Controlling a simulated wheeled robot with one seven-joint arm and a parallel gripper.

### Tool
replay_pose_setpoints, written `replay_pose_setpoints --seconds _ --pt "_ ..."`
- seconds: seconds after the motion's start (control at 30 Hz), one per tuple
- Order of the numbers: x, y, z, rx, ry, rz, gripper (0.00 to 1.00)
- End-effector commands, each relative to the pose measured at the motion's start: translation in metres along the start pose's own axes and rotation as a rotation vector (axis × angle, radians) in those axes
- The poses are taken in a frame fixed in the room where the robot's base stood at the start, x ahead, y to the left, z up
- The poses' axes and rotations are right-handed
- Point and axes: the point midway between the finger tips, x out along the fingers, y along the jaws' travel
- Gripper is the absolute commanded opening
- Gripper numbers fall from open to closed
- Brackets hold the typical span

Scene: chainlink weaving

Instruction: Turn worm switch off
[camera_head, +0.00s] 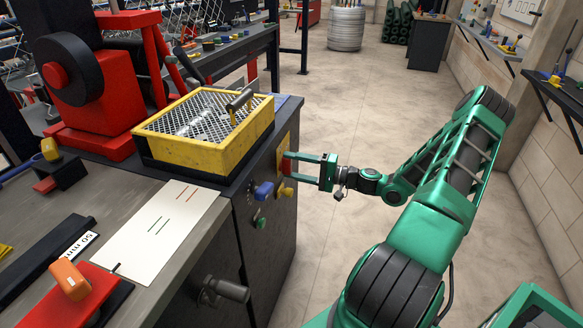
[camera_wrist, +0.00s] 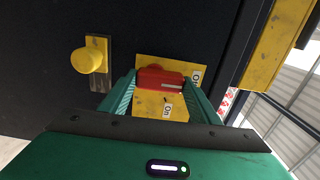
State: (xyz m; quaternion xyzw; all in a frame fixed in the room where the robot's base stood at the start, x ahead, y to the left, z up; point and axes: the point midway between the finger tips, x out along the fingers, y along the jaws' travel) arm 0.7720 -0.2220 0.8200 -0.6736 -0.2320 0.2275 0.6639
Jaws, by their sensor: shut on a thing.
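The worm switch is a red knob (camera_wrist: 160,78) on a yellow plate (camera_wrist: 178,108) on the dark cabinet side. A white line on the knob lies sideways, with its right end toward one of two small white labels; I cannot read both labels surely.
A yellow knob (camera_wrist: 89,59) sits beside the plate. In the head view a blue knob (camera_head: 263,191) and a green knob (camera_head: 261,223) are on the cabinet front. A yellow tray (camera_head: 190,153) with mesh stands on top.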

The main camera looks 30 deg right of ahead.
Motion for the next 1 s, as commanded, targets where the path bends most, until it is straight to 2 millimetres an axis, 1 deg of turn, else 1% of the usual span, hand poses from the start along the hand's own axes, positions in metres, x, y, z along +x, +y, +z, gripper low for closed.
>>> replay_pose_setpoints --seconds 0.03,0.27,0.3,0.37,0.63,0.73,0.87,1.0 --pt "0.000 0.003 0.002 0.002 -0.004 0.007 0.34" --pt "0.000 0.004 0.002 0.003 -0.005 0.008 0.34" --pt "0.000 0.004 0.002 0.003 -0.005 0.008 0.61" --pt "0.000 0.003 0.002 0.003 -0.004 0.007 0.75" --pt "0.000 0.002 0.001 0.001 -0.002 0.004 0.75" --pt "-0.004 0.002 0.000 0.001 -0.001 0.004 0.75" --pt "-0.018 0.002 0.000 0.001 0.001 0.005 0.75" --pt "-0.044 0.002 -0.001 0.001 0.003 0.006 0.75"
